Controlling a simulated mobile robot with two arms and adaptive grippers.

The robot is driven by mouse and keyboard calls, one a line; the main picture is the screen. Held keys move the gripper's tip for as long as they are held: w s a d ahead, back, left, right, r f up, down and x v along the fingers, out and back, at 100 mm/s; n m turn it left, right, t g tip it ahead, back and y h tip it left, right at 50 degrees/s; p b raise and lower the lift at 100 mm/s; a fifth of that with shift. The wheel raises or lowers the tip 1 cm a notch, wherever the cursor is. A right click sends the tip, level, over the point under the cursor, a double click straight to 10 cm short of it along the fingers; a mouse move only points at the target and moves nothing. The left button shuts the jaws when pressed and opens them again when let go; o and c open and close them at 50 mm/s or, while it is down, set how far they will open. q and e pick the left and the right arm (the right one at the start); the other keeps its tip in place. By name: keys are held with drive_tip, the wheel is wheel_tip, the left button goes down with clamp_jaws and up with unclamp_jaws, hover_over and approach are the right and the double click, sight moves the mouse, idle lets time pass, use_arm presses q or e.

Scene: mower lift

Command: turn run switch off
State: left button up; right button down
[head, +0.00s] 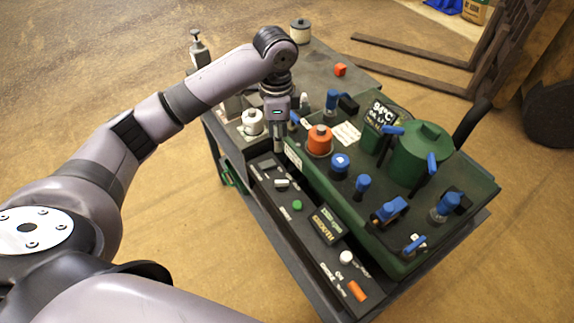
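A dark control panel (270,219) runs along the near left side of the cart. It carries a white toggle-like part (281,184), a green button (297,205), a white knob (346,257) and an orange switch (357,291). The labels are too small to read, so I cannot tell which one is the run switch. My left gripper (279,150) points down above the far end of the panel. Its fingers look close together, with nothing seen between them. My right gripper is not in view.
The green machine (420,153) with blue knobs and an orange cap (319,140) stands right of the panel on the dark cart (325,62). A white-capped part (252,122) is left of my gripper. Fork-like bars (410,62) lie beyond. Open floor is at the left.

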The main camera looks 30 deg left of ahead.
sight(279, 181)
use_arm(q)
drive_tip(key=f, duration=1.1)
drive_tip(key=f+p, duration=0.1)
drive_tip(key=f, duration=0.5)
drive_tip(key=shift+s, duration=0.3)
drive_tip(key=shift+c, duration=0.5)
clamp_jaws()
